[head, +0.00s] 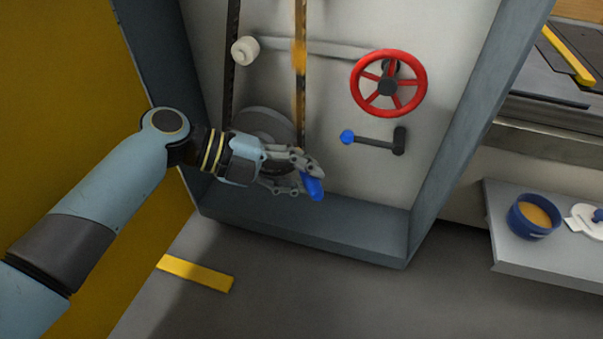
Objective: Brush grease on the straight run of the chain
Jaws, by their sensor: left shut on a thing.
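The chain (301,90) hangs as a dark straight run in front of the pale panel, with an orange-brown grease-like coating on its upper part. A second dark run (229,75) hangs to its left. Both lead down towards a grey wheel (263,122), partly hidden by my left gripper. My left gripper (309,176) is at the lower end of the right run and shut on a blue handle (314,188). The rest of the held thing is hidden, so I cannot tell its brush end. A blue pot (521,223) of tan grease stands on the grey shelf at the right.
A red handwheel (388,85) and a dark lever with a blue knob (348,137) stick out right of the chain. A white roller (245,50) sits between the runs. Grey frame walls (467,125) enclose the panel. A white item (583,221) lies by the pot.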

